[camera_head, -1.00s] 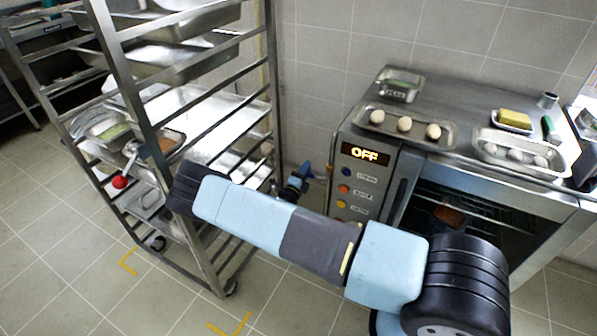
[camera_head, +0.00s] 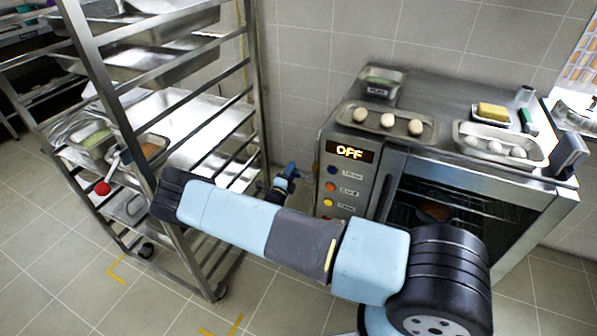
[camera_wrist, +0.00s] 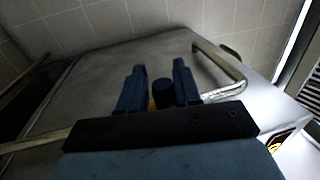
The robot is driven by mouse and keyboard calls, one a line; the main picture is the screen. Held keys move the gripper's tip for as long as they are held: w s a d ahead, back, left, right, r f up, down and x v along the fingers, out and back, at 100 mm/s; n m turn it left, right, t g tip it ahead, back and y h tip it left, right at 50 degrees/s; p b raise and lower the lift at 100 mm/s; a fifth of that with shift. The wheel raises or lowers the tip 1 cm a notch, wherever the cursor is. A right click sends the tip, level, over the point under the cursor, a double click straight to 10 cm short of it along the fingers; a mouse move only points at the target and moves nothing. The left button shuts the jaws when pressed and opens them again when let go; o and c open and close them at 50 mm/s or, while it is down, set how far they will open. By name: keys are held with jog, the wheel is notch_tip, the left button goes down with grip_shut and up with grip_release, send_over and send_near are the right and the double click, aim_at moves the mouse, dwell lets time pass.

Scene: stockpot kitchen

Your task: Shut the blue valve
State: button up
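The wrist view shows my gripper (camera_wrist: 160,72) with its two dark blue fingers apart. A short dark blue round piece (camera_wrist: 163,92) shows between the fingers, with gaps at its sides. I cannot tell whether it is part of the valve. In the head view, a small blue piece (camera_head: 291,169) shows low between the rack and the oven, near the wall. It looks like the blue valve, but my arm partly covers that area and its handle angle is unclear.
The metal rack (camera_head: 253,90) stands at left with trays and a red ball knob (camera_head: 103,188). The oven (camera_head: 480,205) stands at right, its display reading OFF, with egg trays on top. In the wrist view, a metal handle (camera_wrist: 236,70) curves close at right. Floor in front is clear.

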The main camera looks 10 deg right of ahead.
jog(key=v, duration=1.3)
jog(key=shift+s+a, duration=0.2)
jog(key=shift+s, duration=0.15)
jog(key=s+d+r+m+g, duration=0.2)
jog(key=d+r+m+g, duration=0.4)
jog(key=r+m, duration=0.45)
jog(key=s+d+r+m+g+y, duration=0.1)
jog(key=s+d+r+m+g, duration=0.35)
jog(key=r+m, duration=0.6)
jog(key=s+d+r+m+g, duration=0.1)
jog(key=d+r+m+g, duration=0.6)
jog(key=r, duration=0.6)
jog(key=s+d+r+m+t+y, duration=0.2)
jog(key=s+r+m+y, duration=0.3)
jog(key=s+r+m, duration=0.5)
jog(key=s+d+r+m+t+y, duration=0.2)
jog(key=s+r+m+t+y, duration=0.2)
jog(key=s+r+m, duration=0.5)
jog(key=shift+s+r+m+y, duration=0.4)
jog(key=shift+s+r, duration=1.2)
jog(key=shift+s, duration=1)
